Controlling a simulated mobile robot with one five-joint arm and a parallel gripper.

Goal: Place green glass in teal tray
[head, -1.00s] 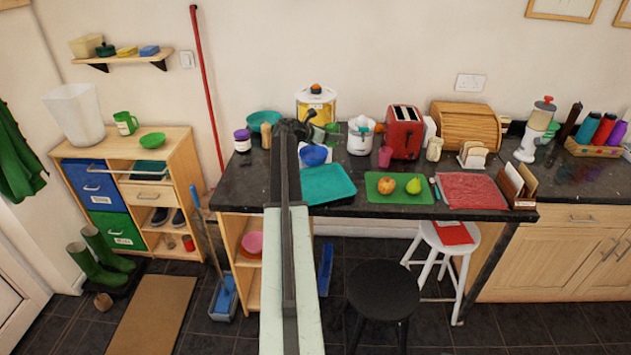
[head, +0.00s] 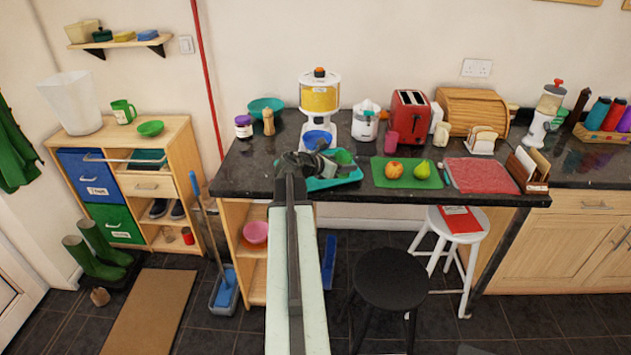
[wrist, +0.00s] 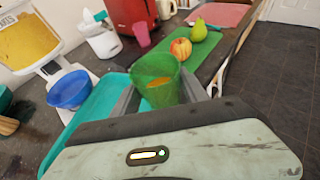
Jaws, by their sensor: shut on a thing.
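The green glass (wrist: 157,80) is upright between the two fingers of my gripper (wrist: 160,92) in the wrist view. My gripper is shut on it. In the head view the green glass (head: 344,157) shows just beyond my gripper (head: 332,160), above the right part of the teal tray (head: 335,184). My arm and gripper hide much of the tray. In the wrist view the teal tray (wrist: 88,120) lies below and to the left of the glass. I cannot tell whether the glass touches the tray.
A green board (head: 405,173) with an apple (head: 394,169) and a pear (head: 421,168) lies to the right. A pink cup (head: 391,139) and red toaster (head: 410,117) stand further back.

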